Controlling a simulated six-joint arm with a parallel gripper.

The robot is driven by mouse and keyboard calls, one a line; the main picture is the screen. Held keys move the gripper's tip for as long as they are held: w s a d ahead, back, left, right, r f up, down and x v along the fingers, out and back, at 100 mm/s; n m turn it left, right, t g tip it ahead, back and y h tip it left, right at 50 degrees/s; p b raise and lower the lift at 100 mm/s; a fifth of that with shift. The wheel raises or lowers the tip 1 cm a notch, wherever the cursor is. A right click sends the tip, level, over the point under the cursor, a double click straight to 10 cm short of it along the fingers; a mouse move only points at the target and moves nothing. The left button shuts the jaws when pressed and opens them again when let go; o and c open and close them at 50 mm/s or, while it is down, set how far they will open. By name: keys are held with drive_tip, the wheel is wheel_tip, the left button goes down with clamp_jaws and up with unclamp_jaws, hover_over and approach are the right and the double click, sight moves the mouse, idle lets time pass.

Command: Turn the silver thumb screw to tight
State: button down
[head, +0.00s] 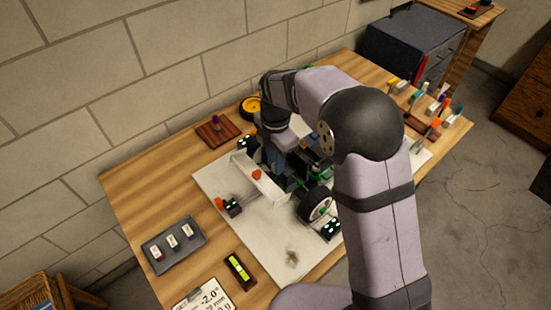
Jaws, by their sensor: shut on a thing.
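The RC racecar (300,172) sits on a pale board on the workbench, partly covered by my arm. A black wheel (317,204) and a white wing-like plate (258,178) show at its near side. My gripper (273,168) points down into the car just behind the white plate. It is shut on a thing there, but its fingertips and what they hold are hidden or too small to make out. I cannot pick out the silver thumb screw in this view.
The pale board (225,180) lies on the wooden workbench (140,200). A grey tray (173,245) with small pieces, a green level (240,269) and a clipboard (205,298) lie at the near left. A brown block (218,131) stands behind. Several coloured-handled tools (437,107) stand at right.

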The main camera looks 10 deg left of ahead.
drive_tip(key=shift+m+p, duration=0.5)
drive_tip(key=shift+m, duration=1.2)
drive_tip(key=c, duration=1.6)
unclamp_jaws()
drive_tip(key=shift+r+b, duration=0.65)
drive_tip(key=shift+r, duration=3)
